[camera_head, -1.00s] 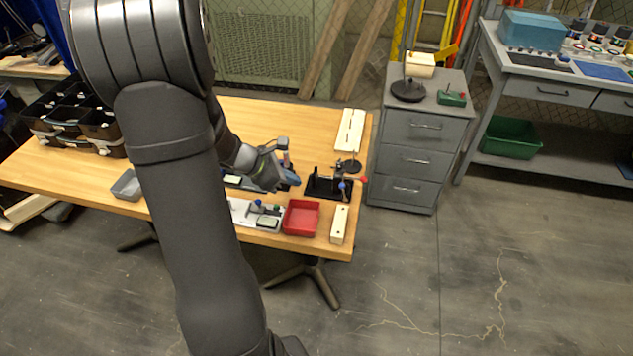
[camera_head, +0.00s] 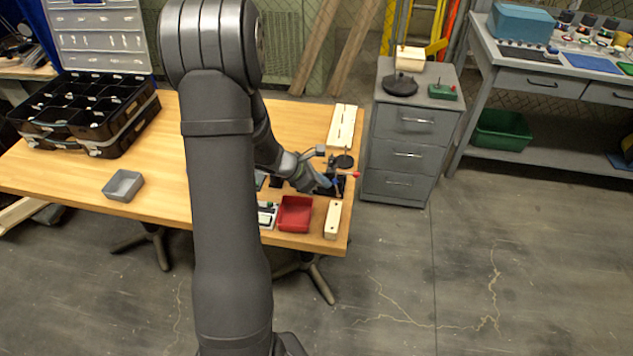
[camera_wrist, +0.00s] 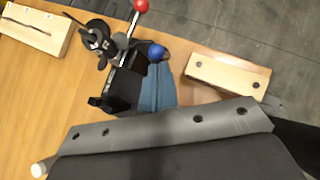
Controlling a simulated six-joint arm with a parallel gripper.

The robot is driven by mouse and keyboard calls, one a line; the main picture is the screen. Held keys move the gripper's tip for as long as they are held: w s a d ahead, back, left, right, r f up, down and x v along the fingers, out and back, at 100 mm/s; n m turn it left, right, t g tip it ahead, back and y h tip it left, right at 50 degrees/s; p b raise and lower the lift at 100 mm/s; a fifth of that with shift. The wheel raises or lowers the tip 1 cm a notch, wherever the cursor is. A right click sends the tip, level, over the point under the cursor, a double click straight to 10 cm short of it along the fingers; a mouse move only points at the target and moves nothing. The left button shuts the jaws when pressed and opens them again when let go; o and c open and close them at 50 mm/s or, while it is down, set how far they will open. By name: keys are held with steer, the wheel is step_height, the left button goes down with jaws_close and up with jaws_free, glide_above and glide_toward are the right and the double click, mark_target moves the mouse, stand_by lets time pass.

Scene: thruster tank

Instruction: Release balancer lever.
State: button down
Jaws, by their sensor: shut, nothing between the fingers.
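A black device with a lever-like rod stands near the table's right edge in the head view, mostly hidden by my gripper. A red ball (camera_head: 357,174) sticks out at its right. The wrist view shows its black base (camera_wrist: 122,88), the red ball (camera_wrist: 141,5) on a thin rod, and a blue ball (camera_wrist: 156,51). I cannot tell which ball belongs to the balancer lever. My gripper (camera_head: 328,184) is shut and empty at the device. Its blue-grey fingers (camera_wrist: 157,88) appear just below the blue ball; whether they touch it I cannot tell.
A red tray (camera_head: 295,214) and a pale wooden block (camera_head: 333,219) lie in front of the device. A slotted wooden block (camera_head: 341,127) and a round black stand (camera_head: 341,161) are behind it. A grey drawer cabinet (camera_head: 408,150) stands right of the table.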

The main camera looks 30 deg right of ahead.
steer(key=shift+s+d+r+t+y, duration=0.35)
steer(key=shift+s+d+t+y, duration=0.05)
steer(key=shift+s+d, duration=0.1)
steer(key=shift+s+d+r, duration=0.1)
steer(key=shift+s+d, duration=0.1)
steer(key=shift+d, duration=0.05)
steer(key=shift+r, duration=0.1)
steer(key=v, duration=1.4)
steer(key=shift+a+f, duration=0.25)
steer(key=shift+a, duration=0.15)
steer(key=shift+s+f, duration=0.1)
